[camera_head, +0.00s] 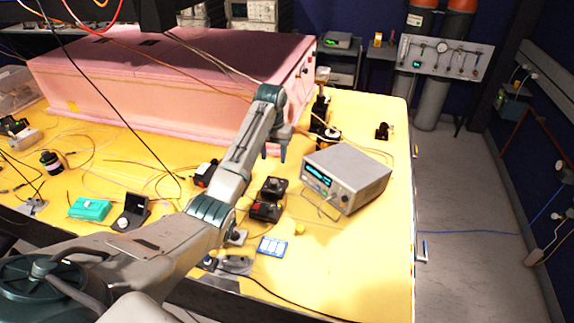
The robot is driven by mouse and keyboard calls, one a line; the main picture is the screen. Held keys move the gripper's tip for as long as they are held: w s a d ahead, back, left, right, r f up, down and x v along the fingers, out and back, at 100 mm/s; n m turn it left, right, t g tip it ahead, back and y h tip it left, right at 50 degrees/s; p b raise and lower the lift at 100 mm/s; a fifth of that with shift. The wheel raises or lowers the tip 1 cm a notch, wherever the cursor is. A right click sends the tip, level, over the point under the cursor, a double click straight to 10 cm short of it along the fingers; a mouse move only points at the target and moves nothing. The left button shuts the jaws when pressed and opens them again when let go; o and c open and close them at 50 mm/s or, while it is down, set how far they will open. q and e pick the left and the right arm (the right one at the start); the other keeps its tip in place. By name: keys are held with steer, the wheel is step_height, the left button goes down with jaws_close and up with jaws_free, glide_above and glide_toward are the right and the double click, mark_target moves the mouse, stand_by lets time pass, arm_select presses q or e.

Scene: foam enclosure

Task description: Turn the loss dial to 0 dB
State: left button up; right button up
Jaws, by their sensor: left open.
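My left arm reaches in from the lower left across the yellow table. Its gripper (275,152) hangs open and empty, fingers pointing down, above the table between the pink foam enclosure and the grey bench instrument (346,177). The instrument has a lit cyan display. Two small black boxes, one (273,187) behind the other (265,210), sit left of the instrument, below the gripper in the picture. I cannot make out which device carries the loss dial, nor any dB marks. My right gripper is not in view.
The long pink foam enclosure (170,90) fills the back of the yellow table (380,245). Loose fibres and cables cross the surface. A teal box (90,208) and an open black case (131,212) lie at left. The table's right front is mostly clear; open floor (465,200) lies to the right.

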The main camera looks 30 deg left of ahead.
mark_target(274, 181)
arm_select(q)
steer(key=shift+s+f+p, duration=0.2)
steer(key=shift+f+p, duration=0.25)
steer(key=shift+f, duration=0.15)
steer(key=shift+s+f+p, duration=0.2)
steer(key=shift+f+p, duration=0.2)
steer(key=shift+f, duration=0.2)
steer(key=f, duration=0.2)
steer(key=f+p, duration=0.1)
steer(key=f, duration=0.1)
steer(key=f+p, duration=0.1)
steer(key=f, duration=0.2)
steer(key=shift+w, duration=0.25)
steer(key=shift+f, duration=0.4)
steer(key=shift+c, duration=0.5)
steer(key=c, duration=0.9)
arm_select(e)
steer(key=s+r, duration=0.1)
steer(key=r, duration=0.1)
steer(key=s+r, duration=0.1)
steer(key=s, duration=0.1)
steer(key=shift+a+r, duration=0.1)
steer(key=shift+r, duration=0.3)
